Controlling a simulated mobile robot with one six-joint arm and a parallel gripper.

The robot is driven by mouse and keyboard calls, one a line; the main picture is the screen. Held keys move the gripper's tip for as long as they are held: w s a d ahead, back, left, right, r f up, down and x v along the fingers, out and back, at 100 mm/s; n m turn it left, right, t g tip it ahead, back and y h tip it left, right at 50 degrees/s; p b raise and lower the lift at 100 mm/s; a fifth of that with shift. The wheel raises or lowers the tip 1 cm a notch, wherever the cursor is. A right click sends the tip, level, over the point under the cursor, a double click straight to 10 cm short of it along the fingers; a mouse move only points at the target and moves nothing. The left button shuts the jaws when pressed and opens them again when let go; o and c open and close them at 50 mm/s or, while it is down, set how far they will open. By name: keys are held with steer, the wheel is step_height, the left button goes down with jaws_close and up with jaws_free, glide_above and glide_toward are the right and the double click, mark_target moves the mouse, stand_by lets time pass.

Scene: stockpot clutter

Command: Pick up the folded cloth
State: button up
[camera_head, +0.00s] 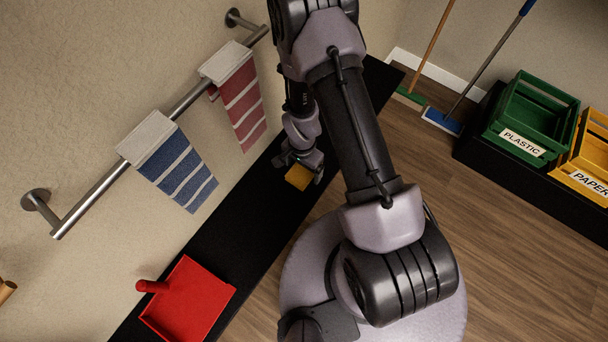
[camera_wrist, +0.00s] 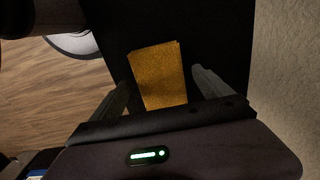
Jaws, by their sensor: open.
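The folded cloth (camera_wrist: 160,75) is a small yellow-orange rectangle lying on the black shelf or bench. In the wrist view it lies between the two fingers of my gripper (camera_wrist: 165,92), with a gap showing on each side at the fingertips. My gripper is open. Its body hides the near end of the cloth. In the head view the cloth (camera_head: 299,177) shows just below my gripper (camera_head: 304,174), near the middle of the black surface. I cannot tell whether the fingers are at the cloth's height.
The black surface (camera_head: 215,250) runs along the wall. A red dustpan (camera_head: 190,305) lies at its near end. Blue and red striped towels hang on a metal rail (camera_head: 185,103) above it. Green (camera_head: 535,115) and yellow (camera_head: 590,155) crates, a broom and a mop stand at right.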

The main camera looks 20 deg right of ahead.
mark_target(312, 176)
steer(key=shift+f+b, duration=0.3)
steer(key=shift+f, duration=0.65)
steer(key=shift+r+p, duration=0.3)
steer(key=c, duration=1.5)
steer(key=shift+o, duration=0.2)
steer(key=shift+r, duration=0.1)
steer(key=shift+r+p, duration=0.25)
steer(key=shift+p, duration=0.05)
step_height(312, 176, up, 4)
steer(key=p, duration=0.3)
steer(key=shift+f+p, duration=0.25)
steer(key=shift+p, duration=0.1)
steer(key=s+d+b, duration=0.1)
steer(key=b, duration=0.1)
steer(key=s+d+f+b, duration=0.1)
steer(key=b, duration=0.1)
steer(key=shift+s, duration=0.35)
steer(key=s+d+r+p, duration=0.1)
steer(key=s+d+p, duration=0.1)
steer(key=s+d, duration=0.5)
steer(key=s, duration=0.3)
steer(key=shift+d+r+p, duration=0.25)
steer(key=shift+r+p, duration=0.05)
steer(key=shift+r, duration=0.1)
